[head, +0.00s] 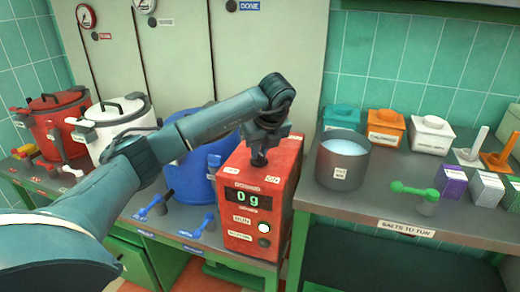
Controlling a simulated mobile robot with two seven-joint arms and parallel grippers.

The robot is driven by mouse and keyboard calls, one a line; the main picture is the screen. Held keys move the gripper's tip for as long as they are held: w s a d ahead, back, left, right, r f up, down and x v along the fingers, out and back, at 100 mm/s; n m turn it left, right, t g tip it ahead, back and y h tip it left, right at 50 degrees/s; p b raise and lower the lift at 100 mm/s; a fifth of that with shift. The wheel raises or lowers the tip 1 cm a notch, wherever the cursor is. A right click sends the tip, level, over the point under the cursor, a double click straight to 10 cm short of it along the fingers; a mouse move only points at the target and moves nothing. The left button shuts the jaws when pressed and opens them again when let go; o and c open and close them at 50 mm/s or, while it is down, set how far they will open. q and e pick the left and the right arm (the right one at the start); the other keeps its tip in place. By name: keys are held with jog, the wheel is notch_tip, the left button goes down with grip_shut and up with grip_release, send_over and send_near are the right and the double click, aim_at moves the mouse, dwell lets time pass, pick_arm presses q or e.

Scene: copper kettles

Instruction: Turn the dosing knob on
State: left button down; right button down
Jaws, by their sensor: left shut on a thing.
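The red dosing box (290,172) stands on the counter in the middle of the head view. Its display reads 0 g, with a white button lit below it. The dark dosing knob (259,158) stands up on its sloping top, between two small white labels. My left gripper (262,145) comes down from above and is shut on the knob, hiding its upper part. The knob's exact angle is hard to tell. My right gripper is not in view.
A grey pot (340,165) stands close to the right of the box. A blue vessel (193,178) is close on the left, with white (112,128) and red (62,118) kettles beyond. Salt tubs, scoops and small boxes stand on the right counter (375,205).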

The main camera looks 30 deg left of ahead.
pick_arm(q)
jog(key=c, duration=1.4)
grip_release()
jog(key=p+v, duration=0.1)
jog(key=v, duration=1.2)
jog(key=shift+p, duration=0.4)
jog(key=shift+s, duration=0.1)
